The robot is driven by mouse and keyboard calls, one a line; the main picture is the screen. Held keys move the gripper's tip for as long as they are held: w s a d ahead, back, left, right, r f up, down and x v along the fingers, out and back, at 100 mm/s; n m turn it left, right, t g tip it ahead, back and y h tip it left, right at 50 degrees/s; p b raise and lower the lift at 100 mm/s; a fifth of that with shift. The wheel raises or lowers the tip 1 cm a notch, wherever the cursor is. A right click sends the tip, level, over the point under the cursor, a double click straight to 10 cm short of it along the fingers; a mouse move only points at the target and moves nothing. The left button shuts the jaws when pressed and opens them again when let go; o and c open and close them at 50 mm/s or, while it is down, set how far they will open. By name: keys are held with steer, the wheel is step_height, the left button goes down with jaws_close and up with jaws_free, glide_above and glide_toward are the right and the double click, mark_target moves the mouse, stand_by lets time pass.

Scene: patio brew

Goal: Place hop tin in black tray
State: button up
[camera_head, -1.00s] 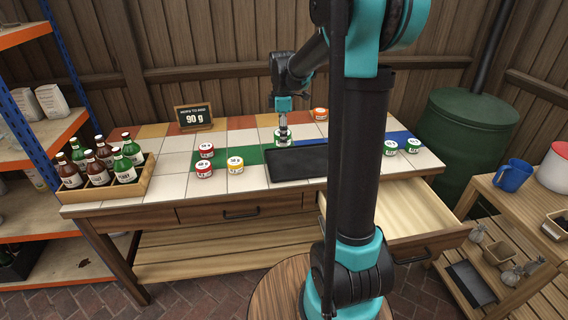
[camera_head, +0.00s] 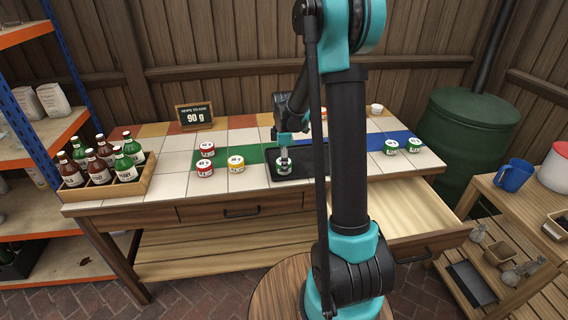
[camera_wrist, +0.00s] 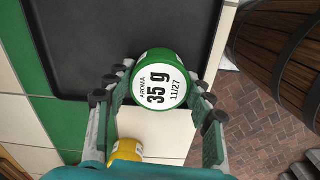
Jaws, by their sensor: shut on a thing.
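A green-sided hop tin (camera_wrist: 160,85) with a white lid reads "AROMA 35 g 11/27" in the wrist view. My gripper (camera_head: 284,159) is shut on it, with a finger on each side. In the head view the tin (camera_head: 284,169) is at the left front part of the black tray (camera_head: 310,160).
Two red tins (camera_head: 207,149) (camera_head: 205,169) and a yellow tin (camera_head: 236,164) stand left of the tray. Two green tins (camera_head: 391,147) (camera_head: 414,146) stand to the right. A bottle crate (camera_head: 142,183), a "90 g" sign (camera_head: 195,117) and an open drawer (camera_head: 415,210) are also there.

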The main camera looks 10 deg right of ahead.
steer(key=o, duration=1.2)
steer(key=shift+f, duration=0.1)
steer(key=shift+c, duration=0.2)
step_height(320, 180, up, 12)
steer(key=s+d+f+m+t, duration=0.1)
steer(key=s+f+m, duration=0.2)
steer(key=s+m, duration=0.2)
steer(key=s+d+f+m+t, duration=0.1)
steer(key=s+f+m, duration=0.2)
steer(key=s+m, duration=0.3)
steer(key=s+d+f+m+t, duration=0.2)
steer(key=s+m, duration=0.3)
steer(key=s, duration=0.9)
steer(key=shift+f+m, duration=0.3)
steer(key=shift+f, duration=0.45)
